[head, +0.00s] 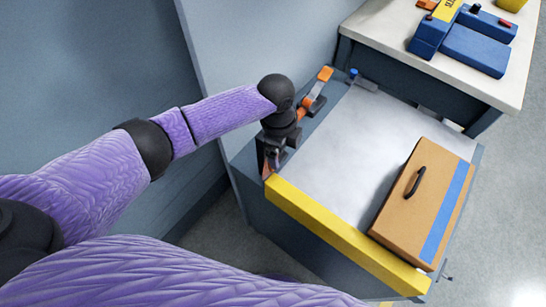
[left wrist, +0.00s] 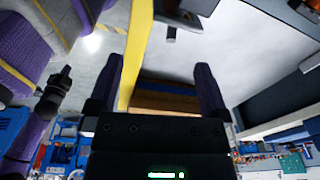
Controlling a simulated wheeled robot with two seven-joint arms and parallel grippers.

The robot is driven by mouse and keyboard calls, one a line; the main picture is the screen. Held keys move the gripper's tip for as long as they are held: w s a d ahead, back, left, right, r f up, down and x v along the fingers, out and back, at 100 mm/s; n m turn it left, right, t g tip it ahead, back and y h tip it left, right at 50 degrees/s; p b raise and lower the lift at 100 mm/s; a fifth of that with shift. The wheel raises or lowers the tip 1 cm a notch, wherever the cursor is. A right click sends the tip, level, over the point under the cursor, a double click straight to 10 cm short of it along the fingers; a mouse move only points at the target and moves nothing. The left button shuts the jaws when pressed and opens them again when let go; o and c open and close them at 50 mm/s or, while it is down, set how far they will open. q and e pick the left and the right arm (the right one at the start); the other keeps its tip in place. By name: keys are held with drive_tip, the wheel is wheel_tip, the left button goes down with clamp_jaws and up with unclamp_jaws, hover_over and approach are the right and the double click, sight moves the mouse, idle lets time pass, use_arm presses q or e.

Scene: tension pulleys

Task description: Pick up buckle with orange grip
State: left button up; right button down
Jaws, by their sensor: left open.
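A buckle with an orange grip (head: 325,74) stands at the table's back left edge, with a metal and dark body and more orange at its lower end. My left gripper (head: 270,165) is over the table's front left corner, nearer to me than the buckle and apart from its orange grip. A small orange patch shows beside the gripper's fingers; I cannot tell what it belongs to. In the left wrist view, the left gripper's fingers (left wrist: 156,95) are spread with nothing held between them. A dark end of my right arm (left wrist: 54,92) shows at the left there; its jaws are unclear.
The pale table top (head: 350,140) is mostly clear. A yellow strip (head: 340,235) runs along its front edge. A brown case (head: 425,200) with a black handle and blue stripe lies at the right. A small blue-topped part (head: 354,72) stands at the back. A bench (head: 400,25) holds blue objects.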

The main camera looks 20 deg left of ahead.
use_arm(q)
drive_tip(key=shift+m+y, duration=0.6)
drive_tip(key=shift+m, duration=0.3)
drive_tip(key=a+r, duration=0.1)
drive_tip(key=w+r, duration=0.1)
drive_tip(key=r, duration=0.1)
drive_tip(key=w+a+r, duration=0.1)
drive_tip(key=shift+a+r, duration=0.15)
drive_tip(key=shift+a, duration=0.15)
wheel_tip(320, 180, down, 10)
drive_tip(key=b, duration=0.3)
drive_tip(key=shift+s+a+r+b, duration=0.1)
drive_tip(key=shift+s+r+b, duration=0.05)
drive_tip(key=shift+b, duration=0.15)
drive_tip(key=shift+r, duration=0.1)
